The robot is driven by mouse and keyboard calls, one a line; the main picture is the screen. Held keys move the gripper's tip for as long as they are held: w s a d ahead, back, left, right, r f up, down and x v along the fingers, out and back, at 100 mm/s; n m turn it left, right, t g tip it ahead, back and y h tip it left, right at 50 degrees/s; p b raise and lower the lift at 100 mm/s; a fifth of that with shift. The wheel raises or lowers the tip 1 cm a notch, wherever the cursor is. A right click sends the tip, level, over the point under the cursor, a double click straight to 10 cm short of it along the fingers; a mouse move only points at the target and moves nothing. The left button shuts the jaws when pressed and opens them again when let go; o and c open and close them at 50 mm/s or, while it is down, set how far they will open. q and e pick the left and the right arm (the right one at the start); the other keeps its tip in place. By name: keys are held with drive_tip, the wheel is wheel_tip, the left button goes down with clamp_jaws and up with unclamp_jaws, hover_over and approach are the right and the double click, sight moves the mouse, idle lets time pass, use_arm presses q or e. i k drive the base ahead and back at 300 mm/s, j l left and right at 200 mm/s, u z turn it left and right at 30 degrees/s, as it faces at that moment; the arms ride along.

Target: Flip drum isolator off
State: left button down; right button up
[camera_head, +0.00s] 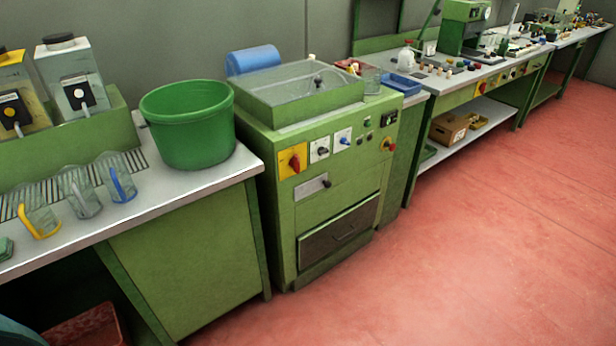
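The green drum machine (287,208) stands in the middle of the view, with a clear-lidded top (300,88). A red rotary switch (295,162) sits on a yellow plate at the upper left of its front panel; it looks like the isolator. Its handle looks tilted, but its exact setting is too small to read. To its right are a dark knob on a pale plate (322,150) and a blue knob on a white plate (343,138). Neither of my grippers shows in this view.
A bench on the left holds a green tub (189,128), several jugs (80,194) and two dispensers (70,78). A long bench (470,80) with small items runs to the right. Open red floor (480,240) lies in front of the machine.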

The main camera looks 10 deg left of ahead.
sight(295, 163)
drive_tip(key=l, duration=0.35)
drive_tip(key=i+l, duration=0.15)
drive_tip(key=l, duration=0.2)
drive_tip(key=i, duration=1)
drive_tip(key=j+u, duration=0.05)
